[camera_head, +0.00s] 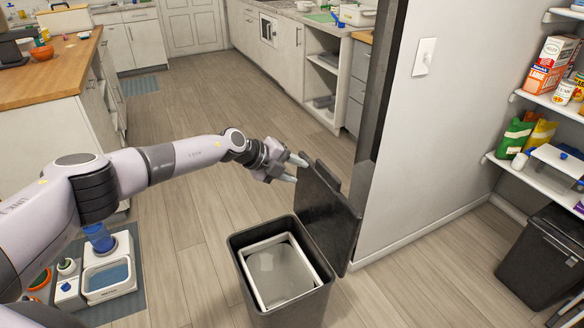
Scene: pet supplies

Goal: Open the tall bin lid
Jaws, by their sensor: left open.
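The tall bin (312,297) is a dark grey bin at the bottom middle, standing on the wood floor close to the wall corner. Its lid (325,215) is raised and stands upright along the bin's right side. The opening shows a white inner rim and a pale inside. My left gripper (297,168) is open at the upper left of the lid, with its fingertips close to the lid's edge. I cannot tell whether they touch it. My right gripper is not in view.
A wall (425,130) with a light switch stands right of the lid. Another dark bin (541,258) sits at the right under pantry shelves. A mat with a pet feeder and bowls (108,276) lies at lower left. A wood-topped counter (52,72) stands at left. The middle floor is clear.

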